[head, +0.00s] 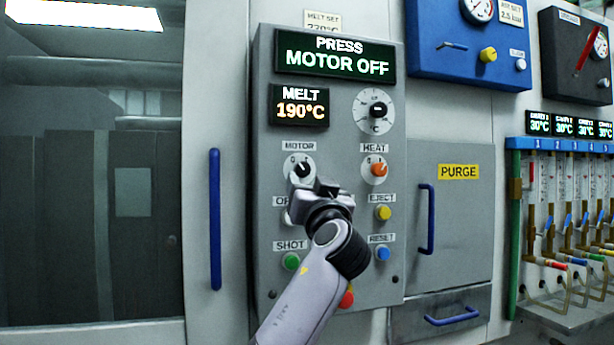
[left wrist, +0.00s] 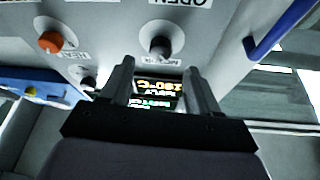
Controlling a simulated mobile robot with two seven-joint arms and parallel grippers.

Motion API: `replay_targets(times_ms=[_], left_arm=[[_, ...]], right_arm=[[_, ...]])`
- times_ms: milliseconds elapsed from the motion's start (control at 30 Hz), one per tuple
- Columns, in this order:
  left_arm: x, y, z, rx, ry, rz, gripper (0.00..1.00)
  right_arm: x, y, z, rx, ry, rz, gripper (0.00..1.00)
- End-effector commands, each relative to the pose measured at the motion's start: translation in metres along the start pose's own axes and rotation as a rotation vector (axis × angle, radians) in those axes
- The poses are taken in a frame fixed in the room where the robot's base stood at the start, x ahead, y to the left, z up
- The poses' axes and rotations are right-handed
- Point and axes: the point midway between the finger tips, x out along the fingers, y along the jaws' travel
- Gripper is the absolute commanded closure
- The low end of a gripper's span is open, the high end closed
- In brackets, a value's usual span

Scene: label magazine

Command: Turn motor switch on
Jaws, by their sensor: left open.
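The motor switch (head: 302,168) is a black rotary knob on a white dial, under the MOTOR label on the grey control panel (head: 348,210). It also shows in the left wrist view (left wrist: 160,38), where it appears upside down. Which mark it points to is too small to tell. The display (head: 334,56) above reads PRESS MOTOR OFF. My left gripper (head: 317,188) is in front of the panel, just below and right of the knob. In the left wrist view its fingers (left wrist: 158,68) are apart and empty, with the knob beyond the tips. My right gripper is not in view.
An orange heat knob (head: 378,169) is to the right of the motor switch. Yellow eject (head: 383,213), blue reset (head: 382,254) and green shot (head: 291,261) buttons are lower. A blue door handle (head: 215,220) stands out to the left, another (head: 427,220) to the right.

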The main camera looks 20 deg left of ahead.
Motion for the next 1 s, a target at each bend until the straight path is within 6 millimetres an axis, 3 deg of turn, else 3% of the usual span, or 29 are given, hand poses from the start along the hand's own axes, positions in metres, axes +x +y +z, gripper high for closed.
replay_targets(times_ms=[300, 500, 1000], left_arm=[[0.039, -0.002, -0.002, 0.003, -0.001, -0.001, 0.39], [0.055, -0.001, -0.001, 0.002, -0.001, 0.0, 0.39], [0.062, -0.001, 0.001, -0.001, -0.001, 0.001, 0.39]], right_arm=[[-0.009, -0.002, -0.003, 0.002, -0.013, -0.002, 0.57], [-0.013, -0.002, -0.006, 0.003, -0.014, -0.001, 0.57], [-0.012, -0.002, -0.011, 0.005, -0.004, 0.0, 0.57]])
